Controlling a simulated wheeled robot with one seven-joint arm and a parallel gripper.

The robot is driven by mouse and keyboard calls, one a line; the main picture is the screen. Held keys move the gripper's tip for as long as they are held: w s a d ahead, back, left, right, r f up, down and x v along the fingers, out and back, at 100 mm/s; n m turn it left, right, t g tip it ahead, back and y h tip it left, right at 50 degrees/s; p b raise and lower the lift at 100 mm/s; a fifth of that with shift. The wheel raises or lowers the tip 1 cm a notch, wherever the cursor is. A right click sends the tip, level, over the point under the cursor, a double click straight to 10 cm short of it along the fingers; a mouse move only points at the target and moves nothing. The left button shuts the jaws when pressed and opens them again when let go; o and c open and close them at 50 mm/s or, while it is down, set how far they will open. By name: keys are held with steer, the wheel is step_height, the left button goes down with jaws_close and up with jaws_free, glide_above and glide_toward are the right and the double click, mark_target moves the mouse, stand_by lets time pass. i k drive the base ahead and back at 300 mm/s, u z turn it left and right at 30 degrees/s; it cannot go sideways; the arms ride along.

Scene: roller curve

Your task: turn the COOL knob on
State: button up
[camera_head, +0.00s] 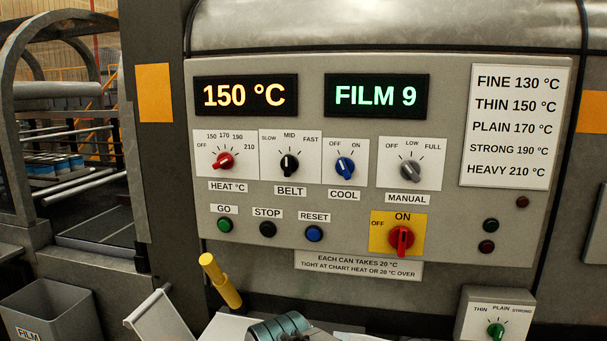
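The COOL knob (345,167) is a round blue knob on a white plate in the head view, at the middle of the control panel. OFF is printed at its upper left and ON at its upper right. Its grip bar appears to slant from upper left to lower right, with the upper end toward OFF. A COOL label sits below it. I cannot make out my gripper in this view, and nothing touches the knob.
The red HEAT knob (224,161) and black BELT knob (289,164) are to its left, the grey MANUAL knob (410,170) to its right. A red main switch (401,238) is below. A yellow-handled lever (220,280) stands in front at lower left.

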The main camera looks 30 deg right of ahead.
mark_target(344, 166)
steer(key=k, duration=0.5)
steer(key=z, duration=0.7)
steer(key=i, duration=0.5)
steer(key=z, duration=0.05)
